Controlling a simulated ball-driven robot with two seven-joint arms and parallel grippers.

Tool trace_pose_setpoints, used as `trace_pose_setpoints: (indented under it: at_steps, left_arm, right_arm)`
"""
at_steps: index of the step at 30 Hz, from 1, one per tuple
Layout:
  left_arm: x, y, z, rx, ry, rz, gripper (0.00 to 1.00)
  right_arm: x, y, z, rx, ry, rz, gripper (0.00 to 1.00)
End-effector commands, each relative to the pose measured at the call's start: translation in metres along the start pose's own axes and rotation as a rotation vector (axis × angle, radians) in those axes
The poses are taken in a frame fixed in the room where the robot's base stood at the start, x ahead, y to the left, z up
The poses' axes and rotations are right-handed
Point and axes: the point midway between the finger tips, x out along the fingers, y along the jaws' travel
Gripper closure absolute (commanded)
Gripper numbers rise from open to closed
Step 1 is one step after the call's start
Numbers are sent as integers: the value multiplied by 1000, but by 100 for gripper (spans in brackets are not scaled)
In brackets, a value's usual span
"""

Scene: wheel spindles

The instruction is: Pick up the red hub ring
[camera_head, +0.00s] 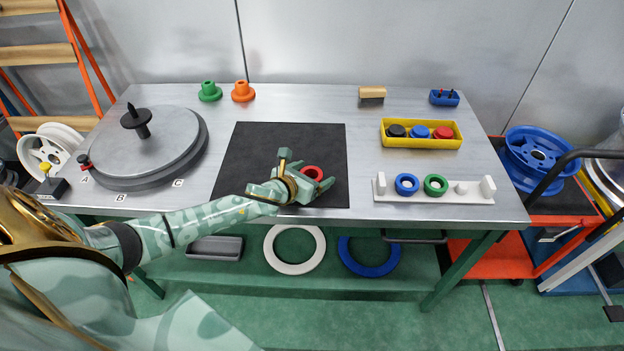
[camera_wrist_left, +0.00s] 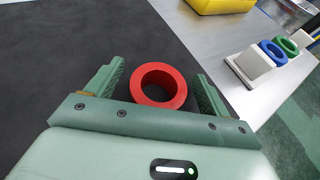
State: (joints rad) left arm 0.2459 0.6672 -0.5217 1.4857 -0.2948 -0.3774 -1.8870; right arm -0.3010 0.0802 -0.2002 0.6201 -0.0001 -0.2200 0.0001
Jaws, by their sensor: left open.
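The red hub ring (camera_head: 313,173) lies on the black mat (camera_head: 240,170) near the mat's right side. In the left wrist view the ring (camera_wrist_left: 137,88) sits between the two fingers, nearer the left one, with a gap on each side. My left gripper (camera_head: 304,174) is open around it, low over the mat. In the left wrist view the left gripper (camera_wrist_left: 158,84) shows both fingers spread. The ring's lower edge is partly hidden by the gripper body. My right gripper is not in view.
A white rack (camera_head: 448,197) with a blue ring (camera_head: 406,184) and a green ring (camera_head: 436,184) stands right of the mat. A yellow tray (camera_head: 421,143) is behind it. A grey turntable (camera_head: 150,150) fills the left side. The mat's left part is clear.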

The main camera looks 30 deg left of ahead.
Motion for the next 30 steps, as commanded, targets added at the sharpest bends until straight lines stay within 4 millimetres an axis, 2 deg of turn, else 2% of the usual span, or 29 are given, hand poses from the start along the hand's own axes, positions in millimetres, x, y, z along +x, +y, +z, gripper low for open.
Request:
trace_pose_setpoints:
  at_steps: [3, 10, 15, 25, 30]
  left_arm:
    - [13, 0, -3, 0, 2, 0, 19]
    - [14, 0, -1, 0, 1, -1, 19]
    - [13, 0, -1, 0, 2, 0, 66]
    - [12, 0, 0, 0, 1, 0, 67]
    - [6, 1, 16, 3, -1, 0, 67]
  right_arm:
    - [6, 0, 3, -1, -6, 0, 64]
    - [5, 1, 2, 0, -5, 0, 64]
    - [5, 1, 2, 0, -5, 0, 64]
    - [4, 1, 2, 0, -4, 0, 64]
    - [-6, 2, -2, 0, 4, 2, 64]
